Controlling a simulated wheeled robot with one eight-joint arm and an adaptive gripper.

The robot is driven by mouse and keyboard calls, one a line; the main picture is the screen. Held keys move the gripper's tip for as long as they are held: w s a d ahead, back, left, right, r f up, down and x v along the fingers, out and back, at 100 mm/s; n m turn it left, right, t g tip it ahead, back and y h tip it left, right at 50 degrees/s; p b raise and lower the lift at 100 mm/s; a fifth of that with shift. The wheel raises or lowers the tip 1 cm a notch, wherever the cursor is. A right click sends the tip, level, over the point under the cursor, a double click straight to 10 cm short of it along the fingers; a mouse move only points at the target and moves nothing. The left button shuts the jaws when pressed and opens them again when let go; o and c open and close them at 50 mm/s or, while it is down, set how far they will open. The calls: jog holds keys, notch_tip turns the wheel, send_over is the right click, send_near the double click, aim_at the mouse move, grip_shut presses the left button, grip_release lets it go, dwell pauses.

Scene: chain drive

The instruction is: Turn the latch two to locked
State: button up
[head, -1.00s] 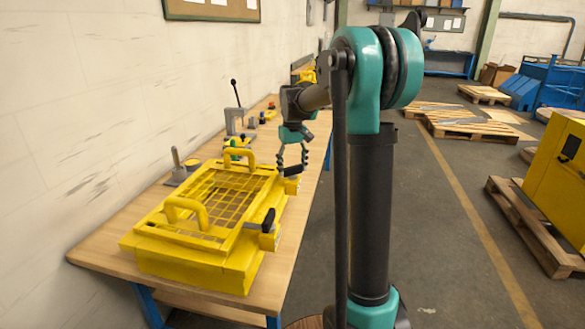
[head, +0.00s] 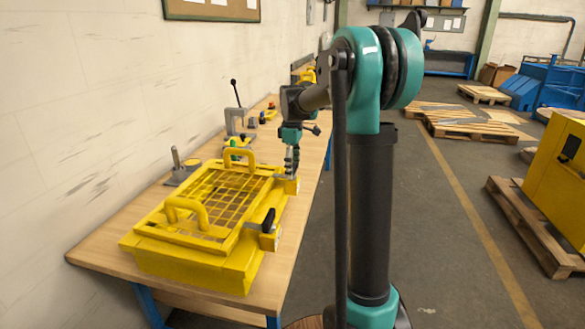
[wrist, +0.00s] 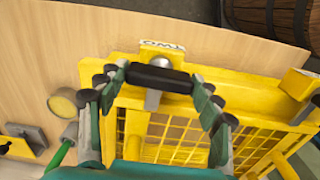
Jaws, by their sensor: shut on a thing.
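Latch two has a black handle (wrist: 160,77) on a silver pivot (wrist: 153,101). In the wrist view its yellow tab (wrist: 162,54) carries the label TWO, seen upside down. The latch sits at the far right side of the yellow guard (head: 192,262), and its yellow block (head: 291,187) shows in the head view. My gripper (head: 291,171) is above it, pointing down. In the wrist view my gripper (wrist: 160,80) is shut on the black handle, one finger at each end. The handle lies roughly along the guard's edge. In the head view the fingers mostly hide it.
A second latch with a black handle (head: 268,220) sits nearer on the guard's right side. Two yellow grab handles (head: 187,212) rise from the mesh top. A grey-based post (head: 179,172) and a clamp (head: 236,115) stand on the wooden bench (head: 105,245).

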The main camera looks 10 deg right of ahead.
aim_at(293, 166)
jog(key=shift+n, duration=0.4)
jog(key=o, duration=1.2)
jog(key=shift+c, duration=0.2)
notch_tip(293, 166, up, 12)
